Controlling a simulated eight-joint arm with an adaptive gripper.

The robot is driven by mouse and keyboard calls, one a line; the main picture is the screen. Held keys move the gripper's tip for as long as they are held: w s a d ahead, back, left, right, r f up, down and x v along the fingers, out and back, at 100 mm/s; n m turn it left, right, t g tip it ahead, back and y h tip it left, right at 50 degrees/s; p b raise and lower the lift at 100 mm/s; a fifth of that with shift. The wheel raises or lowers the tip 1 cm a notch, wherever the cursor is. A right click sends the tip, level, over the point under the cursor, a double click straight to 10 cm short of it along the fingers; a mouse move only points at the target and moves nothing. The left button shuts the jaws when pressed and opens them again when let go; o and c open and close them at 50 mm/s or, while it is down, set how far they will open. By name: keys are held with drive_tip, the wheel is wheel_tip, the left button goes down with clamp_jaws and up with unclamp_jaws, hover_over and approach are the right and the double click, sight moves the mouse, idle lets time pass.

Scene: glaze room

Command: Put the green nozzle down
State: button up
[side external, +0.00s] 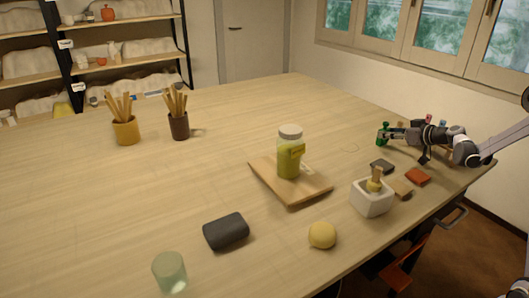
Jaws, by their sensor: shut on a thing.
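The green nozzle (382,134) is at the far right part of the wooden table. My gripper (392,134) reaches in from the right and is shut on it. The nozzle looks upright, close to the table top. I cannot tell whether its lower end touches the table. My fingertips are small in this view and partly merge with the nozzle.
Near my gripper lie a dark block (382,166), a red block (418,176) and a white pot (371,199) with a brush. A jar (289,158) stands on a wooden board (301,197). The table (236,128) is clear left of the nozzle.

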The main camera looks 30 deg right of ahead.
drive_tip(key=o, duration=1.1)
drive_tip(key=shift+f, duration=0.1)
drive_tip(key=shift+o, duration=0.2)
drive_tip(key=shift+s+r, duration=0.25)
drive_tip(key=v, duration=1.1)
drive_tip(key=shift+s, duration=0.25)
drive_tip(key=shift+r, duration=0.15)
